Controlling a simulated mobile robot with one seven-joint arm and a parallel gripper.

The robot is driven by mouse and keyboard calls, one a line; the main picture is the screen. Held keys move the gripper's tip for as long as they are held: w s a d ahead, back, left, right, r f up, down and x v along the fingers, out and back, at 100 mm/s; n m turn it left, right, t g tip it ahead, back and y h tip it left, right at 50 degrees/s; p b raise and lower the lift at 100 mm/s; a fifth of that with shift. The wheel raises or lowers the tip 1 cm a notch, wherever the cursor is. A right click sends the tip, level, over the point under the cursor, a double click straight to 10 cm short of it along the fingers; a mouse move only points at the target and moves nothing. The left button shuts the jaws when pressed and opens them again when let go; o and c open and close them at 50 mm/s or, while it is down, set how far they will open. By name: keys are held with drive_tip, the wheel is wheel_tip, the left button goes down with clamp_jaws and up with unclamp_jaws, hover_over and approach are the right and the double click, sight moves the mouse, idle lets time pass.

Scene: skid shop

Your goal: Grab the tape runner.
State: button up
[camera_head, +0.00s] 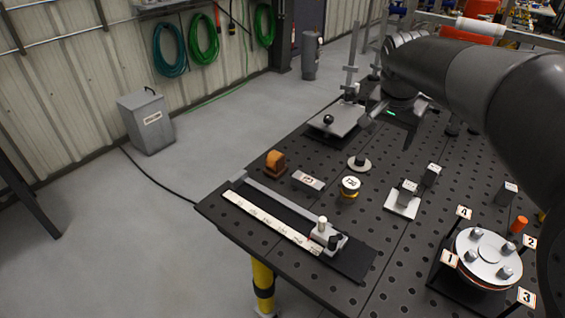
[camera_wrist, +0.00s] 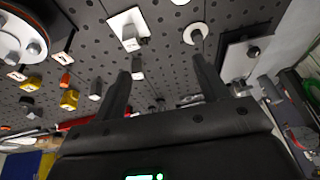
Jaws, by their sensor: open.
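A white carriage with a pale knob and a dark knob, likely the tape runner (camera_head: 323,235), sits at the near right end of a dark rail (camera_head: 283,203) on the table. I cannot make out the carriage in the wrist view.
The perforated table (camera_head: 330,160) holds an orange-brown block (camera_head: 275,162), a grey labelled block (camera_head: 308,181), a yellow-banded round piece (camera_head: 349,189), a white plate with a block (camera_head: 403,200) and a numbered round fixture (camera_head: 487,256). Floor is open to the left.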

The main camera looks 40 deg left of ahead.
drive_tip(key=s+a+f, duration=0.1)
drive_tip(key=a+f, duration=0.2)
drive_tip(key=a, duration=0.6)
drive_tip(key=a+f, duration=0.3)
drive_tip(key=a, duration=0.7)
approach(275, 154)
wheel_tip(275, 154, down, 3)
drive_tip(key=shift+h, duration=0.3)
drive_tip(key=x, duration=0.5)
drive_tip(key=shift+a, duration=0.2)
drive_tip(key=shift+t, duration=0.3)
drive_tip(key=x, duration=0.5)
drive_tip(key=shift+w+r, duration=0.1)
drive_tip(key=shift+w, duration=0.2)
drive_tip(key=c, duration=0.9)
drive_tip(key=shift+c, duration=0.5)
drive_tip(key=shift+r, duration=0.2)
